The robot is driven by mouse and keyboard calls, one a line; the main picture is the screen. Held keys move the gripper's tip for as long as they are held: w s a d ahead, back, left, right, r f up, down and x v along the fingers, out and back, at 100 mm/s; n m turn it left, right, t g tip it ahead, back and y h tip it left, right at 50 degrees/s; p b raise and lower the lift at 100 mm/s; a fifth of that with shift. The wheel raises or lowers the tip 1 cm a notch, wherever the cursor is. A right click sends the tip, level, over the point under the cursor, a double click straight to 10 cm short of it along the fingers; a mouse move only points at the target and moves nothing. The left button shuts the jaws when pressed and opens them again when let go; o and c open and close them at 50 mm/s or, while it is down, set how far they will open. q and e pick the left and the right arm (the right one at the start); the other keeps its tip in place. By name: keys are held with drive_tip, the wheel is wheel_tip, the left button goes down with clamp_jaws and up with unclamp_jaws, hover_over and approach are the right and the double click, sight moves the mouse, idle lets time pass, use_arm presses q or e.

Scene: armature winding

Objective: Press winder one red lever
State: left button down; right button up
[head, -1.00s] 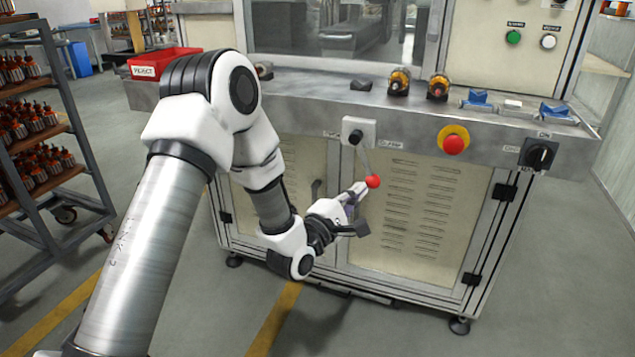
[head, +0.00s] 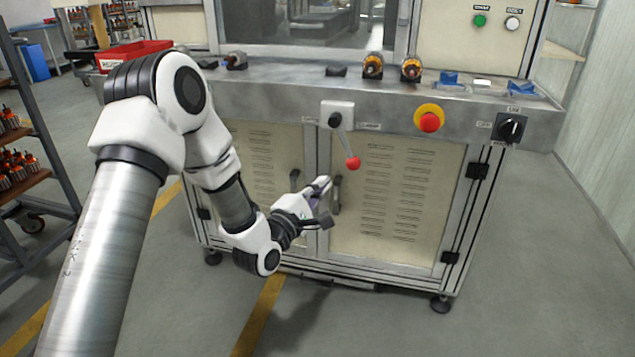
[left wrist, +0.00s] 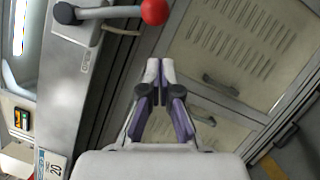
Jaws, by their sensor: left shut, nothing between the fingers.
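The red lever, with its red ball knob (head: 353,163), hangs from a grey plate (head: 337,115) on the front of the winder (head: 385,105), angled down and slightly right. My left gripper (head: 326,184) is shut and empty, below and left of the knob and apart from it, in front of the cabinet doors. In the left wrist view the shut fingertips (left wrist: 158,66) point at the cabinet, and the red knob (left wrist: 155,11) shows at the top, beyond the tips. My right gripper is out of view.
A red emergency button (head: 429,121) and a black rotary switch (head: 511,127) sit right of the lever. Armatures (head: 373,66) and blue holders stand on the ledge. A red bin (head: 133,54) and a shelf rack (head: 40,140) are at left. Door handles (head: 337,194) protrude near my gripper.

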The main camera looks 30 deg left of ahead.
use_arm(q)
drive_tip(key=s+f, duration=0.1)
drive_tip(key=s, duration=0.8)
drive_tip(key=shift+a+f, duration=0.15)
drive_tip(key=s+d+f+m+g+h, duration=0.1)
drive_tip(key=s+d+f+m+g, duration=0.25)
drive_tip(key=f, duration=0.75)
drive_tip(key=s+d+f+m+g, duration=0.3)
drive_tip(key=s+d+f+g, duration=0.15)
drive_tip(key=f, duration=0.65)
drive_tip(key=s+f+m+g+y, duration=0.1)
drive_tip(key=s+f+m+g, duration=0.45)
drive_tip(key=s+f, duration=0.45)
drive_tip(key=s+a+f+m+g+y, duration=0.25)
drive_tip(key=s+m+g, duration=0.35)
drive_tip(key=s+m, duration=0.3)
wheel_tip(320, 180, up, 19)
drive_tip(key=p, duration=1.9)
drive_tip(key=shift+s+d+f+h, duration=0.2)
drive_tip(key=shift+s+d+h, duration=0.15)
drive_tip(key=shift+s+d, duration=0.1)
